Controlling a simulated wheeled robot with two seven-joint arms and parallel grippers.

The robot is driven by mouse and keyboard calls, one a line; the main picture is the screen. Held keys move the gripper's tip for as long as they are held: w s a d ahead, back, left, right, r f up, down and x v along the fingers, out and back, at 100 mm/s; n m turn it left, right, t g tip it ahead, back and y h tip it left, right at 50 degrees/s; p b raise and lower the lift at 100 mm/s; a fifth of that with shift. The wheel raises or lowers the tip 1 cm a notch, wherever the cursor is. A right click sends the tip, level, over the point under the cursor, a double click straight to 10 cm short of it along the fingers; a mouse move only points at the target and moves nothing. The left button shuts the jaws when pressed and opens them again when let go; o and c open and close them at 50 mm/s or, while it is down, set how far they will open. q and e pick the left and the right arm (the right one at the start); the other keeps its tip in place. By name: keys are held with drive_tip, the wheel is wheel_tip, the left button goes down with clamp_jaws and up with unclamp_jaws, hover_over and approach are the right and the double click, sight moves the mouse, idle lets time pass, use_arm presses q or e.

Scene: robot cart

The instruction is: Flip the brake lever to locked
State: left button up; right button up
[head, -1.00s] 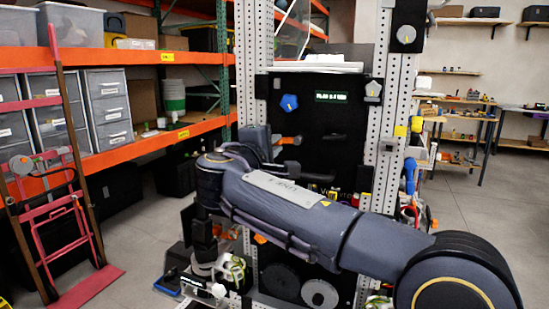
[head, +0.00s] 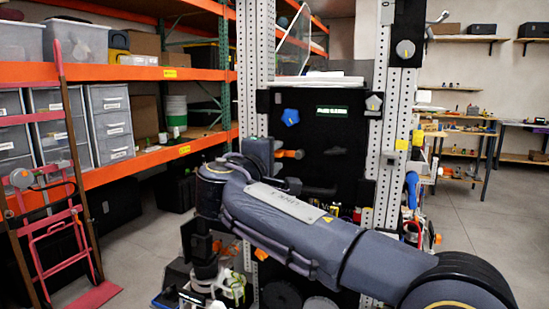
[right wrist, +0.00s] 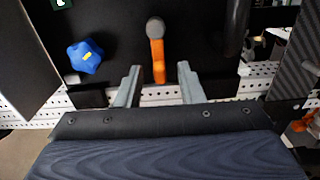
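The brake lever (head: 291,154) is an orange bar on the cart's black panel (head: 340,150). In the right wrist view the lever (right wrist: 157,60) stands roughly upright in the picture, with a round grey end at the top. My right gripper (right wrist: 159,75) is open, with one grey finger on each side of the lever and gaps between. In the head view my right gripper (head: 272,152) is at the lever's left, partly hidden by its own arm. My left gripper is not in view.
A blue star-shaped knob (right wrist: 85,57) sits left of the lever; it also shows in the head view (head: 290,117). A small green-lettered display (head: 332,111) is on the panel. White perforated posts (head: 256,60) frame it. A red hand truck (head: 50,225) and orange shelving (head: 150,73) stand at left.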

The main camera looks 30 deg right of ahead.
drive_tip(key=v, duration=0.7)
drive_tip(key=shift+s+a, duration=0.25)
idle(0.6)
